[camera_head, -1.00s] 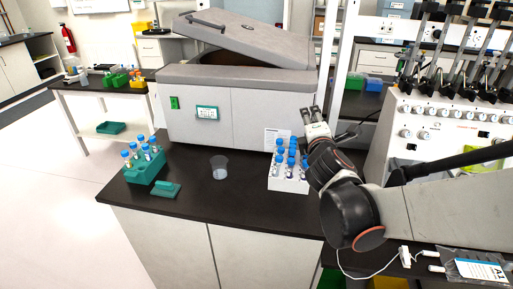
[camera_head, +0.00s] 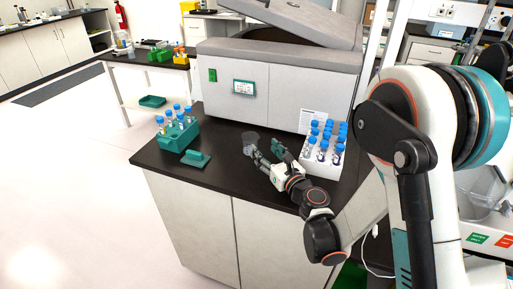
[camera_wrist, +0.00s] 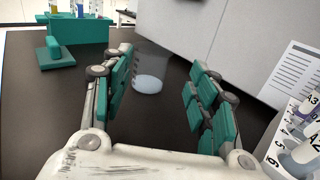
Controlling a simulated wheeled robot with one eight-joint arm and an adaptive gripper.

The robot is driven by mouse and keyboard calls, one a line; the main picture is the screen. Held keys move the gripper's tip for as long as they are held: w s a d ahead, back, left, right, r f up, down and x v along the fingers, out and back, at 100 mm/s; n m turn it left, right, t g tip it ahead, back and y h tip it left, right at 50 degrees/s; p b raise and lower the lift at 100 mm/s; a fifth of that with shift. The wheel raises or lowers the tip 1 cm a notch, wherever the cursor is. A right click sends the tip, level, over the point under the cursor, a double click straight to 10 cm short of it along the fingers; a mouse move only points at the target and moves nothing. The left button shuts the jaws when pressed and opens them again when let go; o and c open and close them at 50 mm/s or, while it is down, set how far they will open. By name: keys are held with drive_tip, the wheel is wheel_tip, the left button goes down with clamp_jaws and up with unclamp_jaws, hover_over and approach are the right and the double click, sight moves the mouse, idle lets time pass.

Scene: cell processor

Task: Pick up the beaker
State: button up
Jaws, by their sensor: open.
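The beaker (camera_head: 249,141) is a small clear cup standing upright on the black bench top, in front of the large grey machine. In the wrist view the beaker (camera_wrist: 150,72) holds a pale liquid at its bottom. It stands beyond the fingertips, nearer the left finger, whose pad hides part of its left side. My gripper (camera_head: 266,152) is open with green pads and reaches low over the bench towards the beaker. In the wrist view nothing is between the pads of my gripper (camera_wrist: 164,80) except bench top and the beaker farther on.
A white rack of blue-capped tubes (camera_head: 320,168) stands close to the right of my gripper. A green tube rack (camera_head: 176,136) and a small green block (camera_head: 195,158) lie to the left. The grey machine (camera_head: 275,85) walls off the back.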

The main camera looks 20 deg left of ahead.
sight(247, 136)
drive_tip(key=shift+s+a+f+n, duration=0.2)
drive_tip(key=shift+a+f+n, duration=0.1)
drive_tip(key=shift+f, duration=0.15)
drive_tip(key=shift+w+a, duration=0.1)
drive_tip(key=shift+a, duration=0.1)
drive_tip(key=x, duration=0.6)
drive_tip(key=shift+w+a+f+p, duration=0.2)
drive_tip(key=shift+a+f+p, duration=0.1)
drive_tip(key=shift+p, duration=0.1)
drive_tip(key=shift+b+x, duration=0.7)
drive_tip(key=shift+x, duration=2.65)
drive_tip(key=shift+s+r, duration=0.1)
drive_tip(key=shift+r, duration=0.05)
drive_tip(key=shift+c, duration=0.6)
drive_tip(key=c, duration=0.8)
drive_tip(key=shift+c, duration=0.7)
